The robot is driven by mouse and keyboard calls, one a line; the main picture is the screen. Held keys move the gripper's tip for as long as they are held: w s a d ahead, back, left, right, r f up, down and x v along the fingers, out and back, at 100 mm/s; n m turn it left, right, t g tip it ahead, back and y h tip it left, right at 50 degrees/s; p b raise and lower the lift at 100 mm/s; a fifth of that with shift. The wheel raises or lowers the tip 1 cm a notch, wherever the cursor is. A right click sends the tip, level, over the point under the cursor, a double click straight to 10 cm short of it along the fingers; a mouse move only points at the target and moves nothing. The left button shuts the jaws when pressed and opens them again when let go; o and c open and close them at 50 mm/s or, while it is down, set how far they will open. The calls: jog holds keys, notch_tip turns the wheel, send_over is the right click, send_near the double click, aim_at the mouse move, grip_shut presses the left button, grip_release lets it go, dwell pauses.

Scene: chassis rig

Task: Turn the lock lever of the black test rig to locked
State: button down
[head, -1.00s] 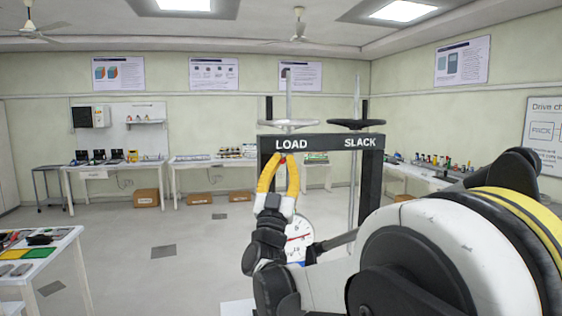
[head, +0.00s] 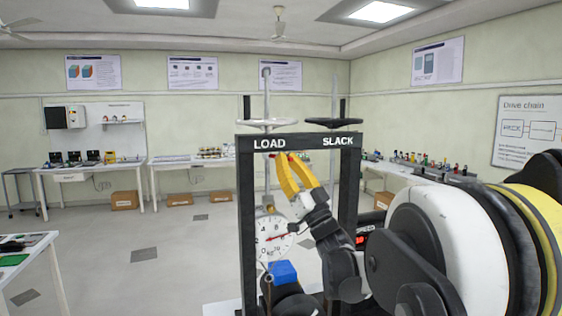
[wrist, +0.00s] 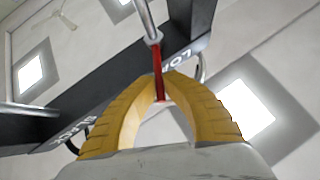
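The black test rig (head: 247,195) stands in front of me in the head view, marked LOAD and SLACK on its top bar. In the wrist view a red lever-like part (wrist: 157,58), joined to a metal rod, reaches between the yellow fingertips of my gripper (wrist: 164,74). The tips lie close on either side of it; firm contact cannot be made out. In the head view my gripper (head: 283,156) points up just under the LOAD label. I cannot read the lever's locked or unlocked position. My arm hides part of the rig's lower right.
A white handwheel (head: 267,123) and a black handwheel (head: 333,123) sit above the top bar. A round dial gauge (head: 273,238) and a blue block (head: 283,272) are low in the rig. A white table (head: 50,262) stands at left; the floor between is clear.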

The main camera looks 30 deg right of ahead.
jog(key=shift+w+d+r+n+y, duration=0.1)
jog(key=shift+d+n+y, duration=0.15)
jog(key=shift+y, duration=0.6)
jog(key=shift+d+n+y, duration=0.1)
jog(key=shift+n+y, duration=0.25)
jog(key=shift+y, duration=0.5)
jog(key=c, duration=1.8)
grip_release()
jog(key=v, duration=1.2)
jog(key=shift+s+d+r, duration=0.15)
jog(key=shift+s, duration=0.05)
